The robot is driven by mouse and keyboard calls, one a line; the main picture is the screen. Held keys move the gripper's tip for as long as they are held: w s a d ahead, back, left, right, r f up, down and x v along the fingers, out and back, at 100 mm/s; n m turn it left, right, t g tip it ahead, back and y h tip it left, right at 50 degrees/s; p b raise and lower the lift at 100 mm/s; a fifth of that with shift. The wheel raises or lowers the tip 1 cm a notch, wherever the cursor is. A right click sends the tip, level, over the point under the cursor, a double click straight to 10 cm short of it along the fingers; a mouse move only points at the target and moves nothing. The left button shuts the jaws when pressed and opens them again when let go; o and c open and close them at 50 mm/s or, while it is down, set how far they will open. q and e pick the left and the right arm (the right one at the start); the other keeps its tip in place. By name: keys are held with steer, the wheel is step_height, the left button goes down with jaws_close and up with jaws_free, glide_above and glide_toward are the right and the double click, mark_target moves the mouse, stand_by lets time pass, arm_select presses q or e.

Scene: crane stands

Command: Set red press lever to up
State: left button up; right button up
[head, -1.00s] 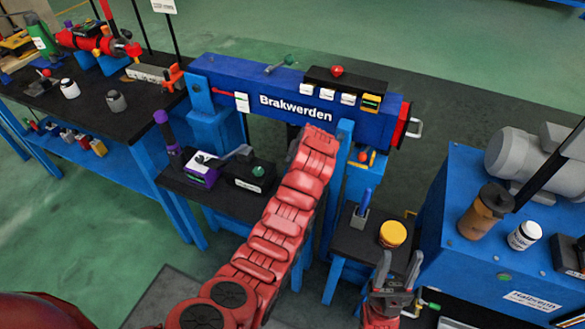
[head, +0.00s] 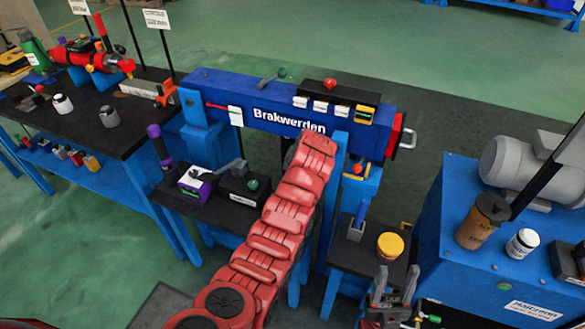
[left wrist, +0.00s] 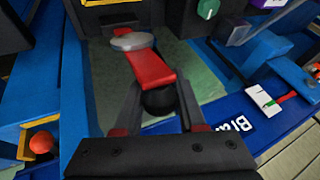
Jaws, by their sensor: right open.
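In the left wrist view a red lever (left wrist: 150,66) runs from a round grey pivot cap to a black ball knob (left wrist: 159,101). The knob sits between the fingers of my left gripper (left wrist: 158,98). Whether the fingers press on it cannot be told. In the head view my red left arm reaches to the front of the blue press beam (head: 225,88) marked "Brakwerden"; its gripper and this lever are hidden there. My right gripper (head: 394,283) is open and empty at the lower right, in front of a small black shelf.
The black shelf (head: 345,258) holds a yellow-lidded jar (head: 390,246) and a blue-handled tool. A blue cabinet (head: 450,190) with a grey motor (head: 522,163) stands at right. Left of my arm are a purple box (head: 195,183) and a black box with a green knob.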

arm_select(q)
steer(key=o, duration=0.4)
steer(key=shift+w+f, duration=0.1)
steer(key=shift+d, duration=0.1)
steer(key=p+v, duration=0.5)
steer(key=v, duration=1.2)
steer(key=shift+s+p, duration=0.2)
steer(key=shift+p, duration=0.2)
